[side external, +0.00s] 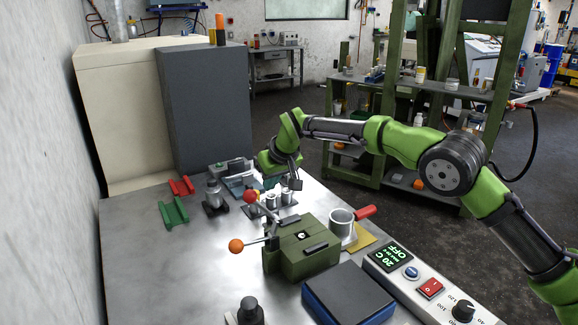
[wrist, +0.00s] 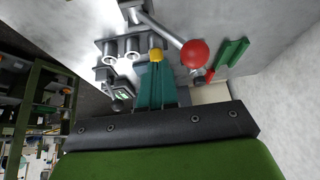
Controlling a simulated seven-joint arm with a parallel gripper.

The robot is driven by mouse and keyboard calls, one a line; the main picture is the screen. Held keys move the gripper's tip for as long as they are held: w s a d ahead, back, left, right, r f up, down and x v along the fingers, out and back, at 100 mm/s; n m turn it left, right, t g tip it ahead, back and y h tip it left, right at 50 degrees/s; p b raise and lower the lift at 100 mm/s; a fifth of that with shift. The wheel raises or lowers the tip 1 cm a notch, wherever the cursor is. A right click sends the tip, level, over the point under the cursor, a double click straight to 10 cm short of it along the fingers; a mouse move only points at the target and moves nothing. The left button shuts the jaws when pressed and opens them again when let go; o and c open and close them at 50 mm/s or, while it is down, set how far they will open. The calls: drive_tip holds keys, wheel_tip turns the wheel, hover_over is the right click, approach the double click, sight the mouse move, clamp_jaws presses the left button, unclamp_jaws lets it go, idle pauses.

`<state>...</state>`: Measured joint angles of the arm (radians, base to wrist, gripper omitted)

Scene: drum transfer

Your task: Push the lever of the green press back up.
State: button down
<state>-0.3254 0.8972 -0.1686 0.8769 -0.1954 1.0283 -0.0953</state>
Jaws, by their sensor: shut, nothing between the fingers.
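The green press (side external: 302,250) is a dark green box on the metal table. A rod with an orange ball (side external: 236,246) sticks out of its left side, nearly level. Another rod with a red ball (side external: 250,196) slants up and left near the press's back. In the wrist view, that red ball (wrist: 194,54) ends a grey rod (wrist: 160,27); its mount is cut off by the top edge. My gripper (side external: 270,187) is behind the press, close to the red ball. Its teal fingers (wrist: 156,62) are together and empty, left of the ball; contact is not visible.
Grey cylinders (side external: 280,198) stand below my gripper. A green channel (side external: 174,212) and a red channel (side external: 181,187) lie at the left. A metal cup (side external: 342,226) with a red handle, a blue-based box (side external: 347,294) and a control panel (side external: 415,280) are at the right.

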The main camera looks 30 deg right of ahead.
drive_tip(key=a+v, duration=0.1)
drive_tip(key=v, duration=0.9)
drive_tip(key=s+d+m, duration=0.2)
drive_tip(key=s+d, duration=0.4)
drive_tip(key=s, duration=1.2)
drive_tip(key=s+d+m+t+y, duration=0.1)
drive_tip(key=s+d, duration=0.5)
drive_tip(key=s, duration=1.2)
drive_tip(key=shift+r+m, duration=0.4)
drive_tip(key=shift+m, duration=0.3)
drive_tip(key=shift+s+d, duration=0.1)
drive_tip(key=shift+d, duration=0.05)
